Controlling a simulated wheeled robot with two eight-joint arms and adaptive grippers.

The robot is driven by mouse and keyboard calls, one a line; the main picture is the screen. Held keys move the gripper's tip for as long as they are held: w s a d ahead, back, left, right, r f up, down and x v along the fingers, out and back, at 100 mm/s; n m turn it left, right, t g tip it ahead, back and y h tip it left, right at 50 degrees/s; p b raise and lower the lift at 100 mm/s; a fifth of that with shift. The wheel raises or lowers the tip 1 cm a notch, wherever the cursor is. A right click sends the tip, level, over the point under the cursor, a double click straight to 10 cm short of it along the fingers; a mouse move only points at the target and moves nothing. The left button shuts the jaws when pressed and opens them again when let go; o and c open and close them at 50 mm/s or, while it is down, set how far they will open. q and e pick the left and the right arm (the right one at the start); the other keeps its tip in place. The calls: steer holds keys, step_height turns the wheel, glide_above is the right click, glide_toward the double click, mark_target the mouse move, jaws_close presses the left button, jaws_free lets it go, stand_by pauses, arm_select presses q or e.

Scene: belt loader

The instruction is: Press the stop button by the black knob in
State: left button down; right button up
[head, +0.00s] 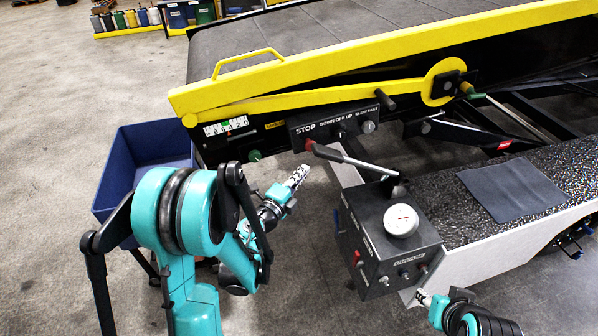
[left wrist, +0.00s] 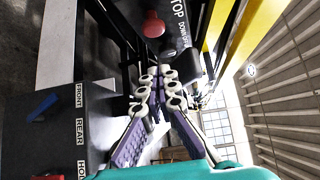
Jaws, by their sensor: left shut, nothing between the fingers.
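The black upper panel (head: 335,124) on the loader's side carries the labels STOP, DOWN OFF UP and SLOW FAST. The red stop button (head: 308,144) sits under STOP; it also shows in the left wrist view (left wrist: 153,25), beyond my fingertips. A small black knob (head: 341,135) is right of it, under DOWN OFF UP. My left gripper (head: 302,172) is shut and empty, a little below the panel and apart from the button. Its fingers meet in the left wrist view (left wrist: 160,82). My right gripper (head: 422,298) shows only partly at the bottom; its jaws are unclear.
A blue bin (head: 150,145) is at left. Yellow rails (head: 330,62) run above.

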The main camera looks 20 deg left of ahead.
mark_target(309, 143)
arm_select(q)
steer(key=w+a+b, duration=0.1)
steer(key=w, duration=0.8)
steer(key=shift+w, duration=0.2)
steer(key=shift+f, duration=0.1)
steer(key=shift+w+a+b, duration=0.3)
steer(key=shift+w+a, duration=0.25)
steer(key=shift+w, duration=0.2)
